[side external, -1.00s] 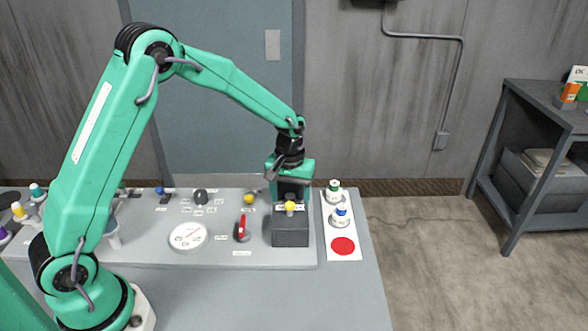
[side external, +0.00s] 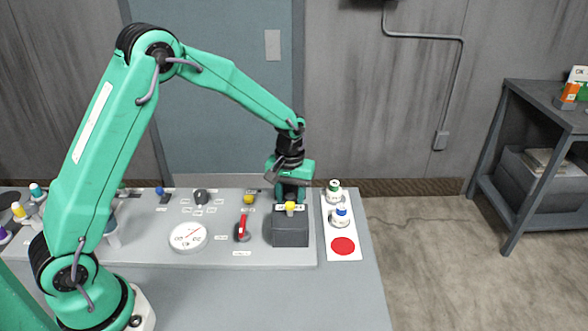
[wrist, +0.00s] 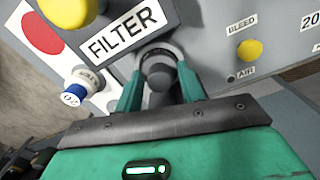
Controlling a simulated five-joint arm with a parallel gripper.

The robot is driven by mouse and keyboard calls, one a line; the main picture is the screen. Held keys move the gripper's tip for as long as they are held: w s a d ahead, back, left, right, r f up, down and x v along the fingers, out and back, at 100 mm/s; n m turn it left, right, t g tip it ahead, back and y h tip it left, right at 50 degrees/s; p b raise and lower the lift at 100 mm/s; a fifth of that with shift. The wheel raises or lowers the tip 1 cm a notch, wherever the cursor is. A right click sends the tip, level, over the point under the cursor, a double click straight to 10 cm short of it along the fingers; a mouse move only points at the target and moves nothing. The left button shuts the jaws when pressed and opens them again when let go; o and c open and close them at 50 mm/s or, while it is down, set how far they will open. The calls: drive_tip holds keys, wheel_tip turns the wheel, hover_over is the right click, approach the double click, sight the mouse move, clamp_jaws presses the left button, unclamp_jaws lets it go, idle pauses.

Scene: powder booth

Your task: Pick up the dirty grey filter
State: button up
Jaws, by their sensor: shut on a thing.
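The grey filter (wrist: 157,72) is a round dark grey piece in the wrist view, seated in a lighter grey collar just past the FILTER label. My gripper (wrist: 158,88) has its two green fingers on either side of it and is shut on it. In the side view my gripper (side external: 291,198) points down, low behind the dark grey box (side external: 290,232) with a yellow knob (side external: 291,207). The filter and the fingertips are hidden there.
A white strip right of the box carries a green-topped container (side external: 334,188), a blue-topped one (side external: 340,214) and a red disc (side external: 343,245). Left are a red-handled valve (side external: 242,229), a gauge (side external: 188,236) and a yellow knob (side external: 249,199). Bare bench lies in front.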

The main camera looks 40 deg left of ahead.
sight(291, 195)
drive_tip(key=shift+r, duration=0.1)
drive_tip(key=shift+r, duration=4.95)
drive_tip(key=shift+d, duration=0.1)
drive_tip(key=d+f, duration=0.2)
drive_tip(key=d, duration=0.6)
drive_tip(key=w+d+f, duration=0.1)
drive_tip(key=d+f, duration=0.1)
drive_tip(key=d, duration=0.6)
drive_tip(key=shift+d, duration=0.25)
drive_tip(key=shift+f, duration=0.1)
drive_tip(key=shift+f, duration=2.9)
drive_tip(key=shift+f, duration=0.65)
